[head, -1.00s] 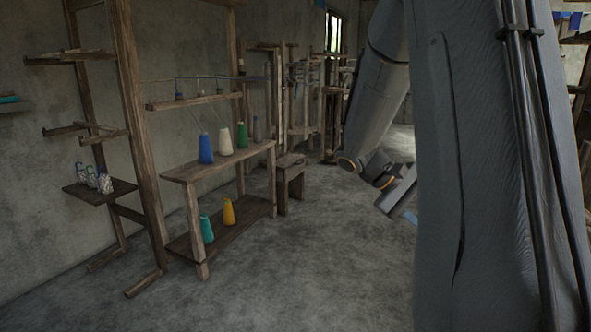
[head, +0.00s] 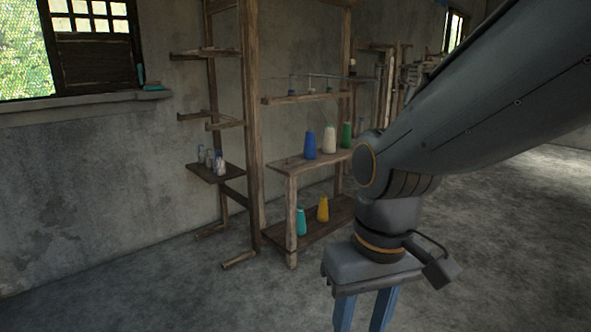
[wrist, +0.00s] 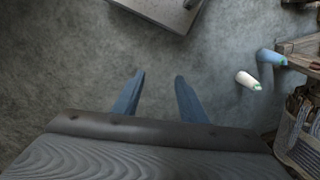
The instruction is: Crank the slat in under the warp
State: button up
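No slat, crank or warp can be made out in either view. My gripper (head: 364,318) points down over the grey floor in the head view, with its blue fingers cut off by the lower edge. In the wrist view my gripper (wrist: 158,80) shows its two fingers apart, with bare floor between them. It is open, holds nothing and touches nothing that I can see.
A wooden rack (head: 252,140) stands by the wall, with yarn cones on its lower shelf (head: 325,222). A window (head: 95,45) is at left. The wrist view shows a white cone (wrist: 247,80) and a basket (wrist: 300,138) at right. The floor (head: 130,290) at left is clear.

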jog(key=d+r+m+p, duration=0.3)
jog(key=d+r+p, duration=0.7)
jog(key=p, duration=0.9)
jog(key=shift+r+h+p, duration=0.3)
jog(key=shift+r+p, duration=0.05)
jog(key=shift+r, duration=0.25)
jog(key=shift+a, duration=0.1)
jog(key=shift+c, duration=1)
